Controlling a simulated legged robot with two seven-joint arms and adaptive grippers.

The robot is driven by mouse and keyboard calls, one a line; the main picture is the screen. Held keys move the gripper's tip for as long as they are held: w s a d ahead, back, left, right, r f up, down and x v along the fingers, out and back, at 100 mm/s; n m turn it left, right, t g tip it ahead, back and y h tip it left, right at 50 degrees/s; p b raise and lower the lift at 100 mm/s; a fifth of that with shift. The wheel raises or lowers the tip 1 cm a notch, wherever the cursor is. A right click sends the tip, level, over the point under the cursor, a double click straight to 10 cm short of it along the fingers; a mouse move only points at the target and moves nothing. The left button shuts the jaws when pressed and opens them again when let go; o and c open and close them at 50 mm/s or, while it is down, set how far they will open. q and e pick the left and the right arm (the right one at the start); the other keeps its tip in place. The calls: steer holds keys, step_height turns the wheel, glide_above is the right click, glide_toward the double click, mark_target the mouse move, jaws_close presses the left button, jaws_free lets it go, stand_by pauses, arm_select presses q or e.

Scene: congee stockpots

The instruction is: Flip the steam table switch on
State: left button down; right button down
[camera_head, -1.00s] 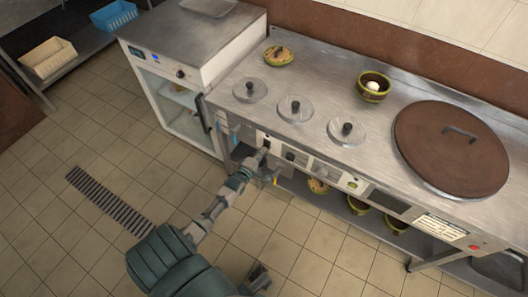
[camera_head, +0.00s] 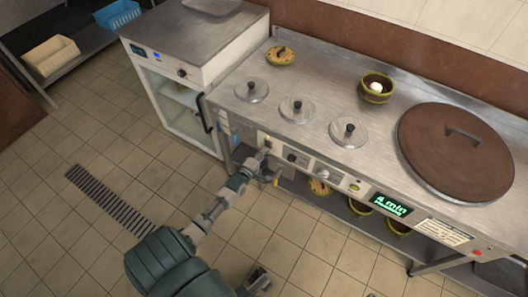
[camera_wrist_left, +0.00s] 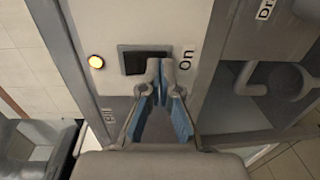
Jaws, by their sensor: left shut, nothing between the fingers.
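The steam table (camera_head: 318,88) runs along the wall, with its control panel on the front. In the left wrist view, the black switch (camera_wrist_left: 133,62) sits in a dark frame beside the label "On" (camera_wrist_left: 186,59). A yellow lamp (camera_wrist_left: 96,62) next to it is lit. My left gripper (camera_wrist_left: 161,72) is shut and empty, its fingertips over the switch's lower right part. I cannot tell whether they touch it. In the head view, the left gripper (camera_head: 262,153) is at the panel's left end and hides the switch. A green display (camera_head: 391,204) is lit on the panel.
A tap or pipe fitting (camera_wrist_left: 282,84) sticks out right of the switch. A glass-fronted cabinet (camera_head: 180,100) stands left of the table. Pot lids, a bowl (camera_head: 376,88) and a large brown lid (camera_head: 455,150) are on top.

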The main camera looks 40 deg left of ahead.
arm_select(q)
steer(key=f+v, duration=0.1)
steer(key=v, duration=1)
steer(key=shift+s+r, duration=0.2)
steer(key=shift+r, duration=0.1)
steer(key=shift+d, duration=0.15)
